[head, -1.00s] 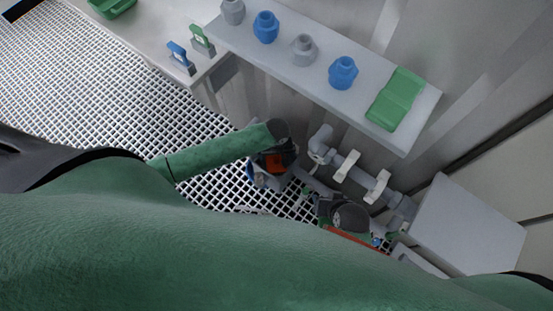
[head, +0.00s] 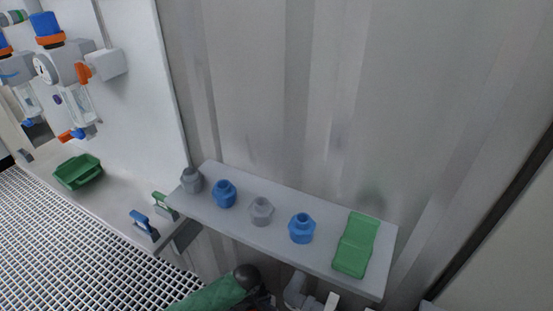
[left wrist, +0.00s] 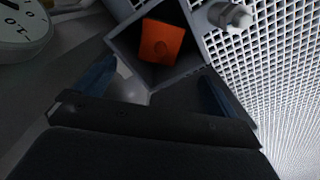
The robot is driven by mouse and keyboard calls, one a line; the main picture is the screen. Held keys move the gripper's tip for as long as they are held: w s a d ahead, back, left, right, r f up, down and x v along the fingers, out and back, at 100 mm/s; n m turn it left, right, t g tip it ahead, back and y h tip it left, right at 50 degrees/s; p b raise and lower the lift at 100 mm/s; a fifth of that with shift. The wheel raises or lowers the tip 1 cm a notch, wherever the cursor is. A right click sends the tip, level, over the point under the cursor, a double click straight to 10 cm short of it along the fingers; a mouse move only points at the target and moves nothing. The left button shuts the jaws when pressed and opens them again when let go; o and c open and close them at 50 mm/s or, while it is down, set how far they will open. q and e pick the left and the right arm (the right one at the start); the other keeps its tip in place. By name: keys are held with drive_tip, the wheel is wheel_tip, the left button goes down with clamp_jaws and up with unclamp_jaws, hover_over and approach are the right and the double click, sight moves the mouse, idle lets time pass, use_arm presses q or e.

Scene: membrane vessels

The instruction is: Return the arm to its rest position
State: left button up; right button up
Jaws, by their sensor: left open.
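My left gripper shows in the left wrist view (left wrist: 158,90), its two blue-tipped fingers apart with nothing held between them. Beyond the fingers is a grey square housing (left wrist: 193,62) with an orange part (left wrist: 161,42) inside. I cannot tell whether the fingers touch it. My right gripper is in neither current view.
A grey shelf (head: 330,262) on the wall holds grey and blue fittings (head: 302,228) and a green tray (head: 355,245). Left are a blue handle (head: 144,224), a green handle (head: 165,205), a green bin (head: 78,172) and panel-mounted valves (head: 62,65). White grating (head: 60,240) covers the floor.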

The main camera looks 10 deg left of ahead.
use_arm(q)
drive_tip(key=shift+s+d, duration=0.1)
use_arm(e)
drive_tip(key=shift+d+r, duration=0.1)
use_arm(q)
drive_tip(key=s+d+r+m+t+h+p, duration=0.15)
drive_tip(key=s+d+r+m+p, duration=0.35)
drive_tip(key=s+r, duration=0.5)
drive_tip(key=s+a+r+m+p, duration=0.1)
drive_tip(key=s+a+r, duration=0.1)
drive_tip(key=s+r, duration=0.2)
drive_tip(key=s+a+r+m+p, duration=0.1)
drive_tip(key=s+r, duration=0.3)
drive_tip(key=r, duration=0.5)
drive_tip(key=shift+s+a+t, duration=0.35)
drive_tip(key=shift+a, duration=0.55)
use_arm(e)
drive_tip(key=s+d+r+g+h, duration=0.1)
drive_tip(key=d+r, duration=0.3)
drive_tip(key=r, duration=0.3)
drive_tip(key=s+d+r+g+h, duration=0.1)
drive_tip(key=s+d+r, duration=0.1)
drive_tip(key=r, duration=0.6)
drive_tip(key=shift+s+d+r+g, duration=0.2)
drive_tip(key=shift+s+d+g, duration=0.1)
drive_tip(key=shift+d, duration=0.55)
